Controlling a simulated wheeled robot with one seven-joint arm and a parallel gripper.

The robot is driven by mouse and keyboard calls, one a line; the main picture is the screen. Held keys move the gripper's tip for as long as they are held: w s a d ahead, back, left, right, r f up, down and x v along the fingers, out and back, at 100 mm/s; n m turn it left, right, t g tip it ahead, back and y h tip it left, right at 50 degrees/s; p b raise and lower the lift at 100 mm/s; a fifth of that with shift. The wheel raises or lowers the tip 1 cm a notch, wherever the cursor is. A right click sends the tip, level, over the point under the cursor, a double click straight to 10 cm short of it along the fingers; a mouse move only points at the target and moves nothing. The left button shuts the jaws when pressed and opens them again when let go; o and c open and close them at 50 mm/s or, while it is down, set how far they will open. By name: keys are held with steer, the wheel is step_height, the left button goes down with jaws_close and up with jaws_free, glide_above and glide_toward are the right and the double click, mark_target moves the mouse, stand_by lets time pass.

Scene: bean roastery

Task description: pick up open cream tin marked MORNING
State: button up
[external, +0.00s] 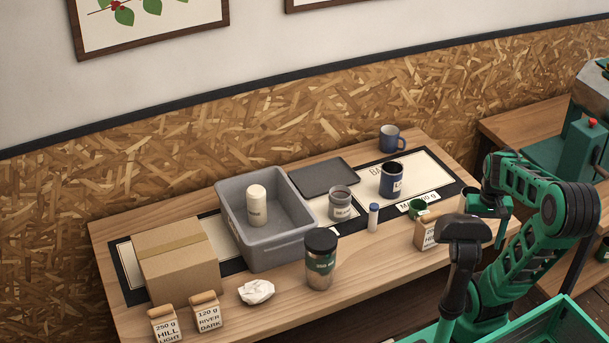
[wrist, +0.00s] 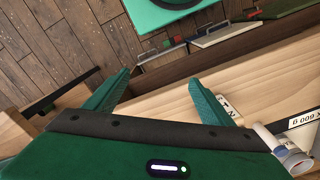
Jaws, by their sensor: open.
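A small pale tin (external: 341,204) with an open top and a label stands on the mat, right of the grey crate, in the external view. It looks like the cream tin, but I cannot read its label. A taller white container (external: 257,206) stands inside the crate and looks closed. My gripper (external: 489,213) is over the right end of the table, well to the right of the pale tin. In the wrist view my gripper (wrist: 162,78) has its fingers spread with nothing between them. The pale tin is not identifiable there.
A cardboard box (external: 180,272) is at left, a blue mug (external: 391,139) at back. A labelled bag (external: 427,232) stands near my gripper.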

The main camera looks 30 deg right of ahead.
step_height(320, 180, up, 12)
steer(key=s, duration=0.1)
steer(key=w+d+f+m+t+y, duration=0.1)
steer(key=w+d+f+m+y, duration=0.1)
steer(key=w+d+f+m, duration=0.35)
steer(key=w+d+f+m+t+y, duration=0.1)
steer(key=w+d+f+m+y, duration=0.1)
steer(key=w+m, duration=0.55)
steer(key=d+r+m+t+y, duration=0.5)
steer(key=d+r+m+t, duration=0.2)
steer(key=d+m+t, duration=0.1)
glide_above(456, 216)
steer(key=s+d, duration=0.3)
steer(key=d, duration=0.1)
step_height(456, 216, down, 13)
steer(key=shift+a, duration=0.15)
steer(key=shift+x, duration=2.6)
steer(key=shift+a+r, duration=0.1)
steer(key=shift+r, duration=0.15)
